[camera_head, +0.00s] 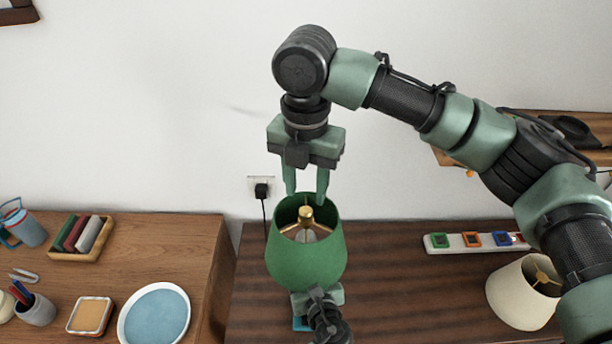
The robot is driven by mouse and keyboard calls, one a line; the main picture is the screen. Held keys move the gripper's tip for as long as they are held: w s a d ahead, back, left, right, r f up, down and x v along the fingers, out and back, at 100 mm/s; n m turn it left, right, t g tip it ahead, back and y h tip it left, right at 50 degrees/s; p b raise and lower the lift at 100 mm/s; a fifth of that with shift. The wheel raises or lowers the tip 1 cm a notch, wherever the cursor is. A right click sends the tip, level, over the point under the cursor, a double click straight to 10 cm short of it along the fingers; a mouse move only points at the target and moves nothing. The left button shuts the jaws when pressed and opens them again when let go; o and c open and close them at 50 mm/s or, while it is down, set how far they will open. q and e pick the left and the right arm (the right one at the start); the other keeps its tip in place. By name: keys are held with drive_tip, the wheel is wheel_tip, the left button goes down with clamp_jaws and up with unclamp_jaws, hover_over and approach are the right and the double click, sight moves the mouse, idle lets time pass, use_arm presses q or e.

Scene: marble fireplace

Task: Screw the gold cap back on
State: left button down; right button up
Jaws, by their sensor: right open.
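A green lampshade (305,262) stands on the dark wooden table, open at the top. A gold fitting with arms spans its opening, and the gold cap (305,214) shows as a rounded knob at the centre of it. I cannot tell how tightly the cap sits. My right gripper (306,194) points down just above the opening, open, with its two fingers spread to either side above the cap. My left gripper (318,297) is low at the front of the shade. Its fingers are hidden, so its grip does not show. The lamp's base is hidden too.
A power strip (470,242) with coloured sockets and a cream lampshade (524,293) are at the right. A wall outlet (262,187) with a black plug is behind. The left wooden table holds a blue plate (158,316), a tray of blocks (80,238) and cups.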

sight(306, 209)
wheel_tip(306, 209, down, 6)
drive_tip(key=shift+r, duration=0.1)
idle(0.4)
clamp_jaws()
drive_tip(key=m, duration=0.4)
drive_tip(key=shift+m, duration=0.4)
drive_tip(key=m, duration=0.4)
drive_tip(key=shift+m, duration=0.4)
drive_tip(key=m, duration=1.1)
drive_tip(key=shift+m, duration=0.4)
drive_tip(key=shift+o, duration=0.8)
unclamp_jaws()
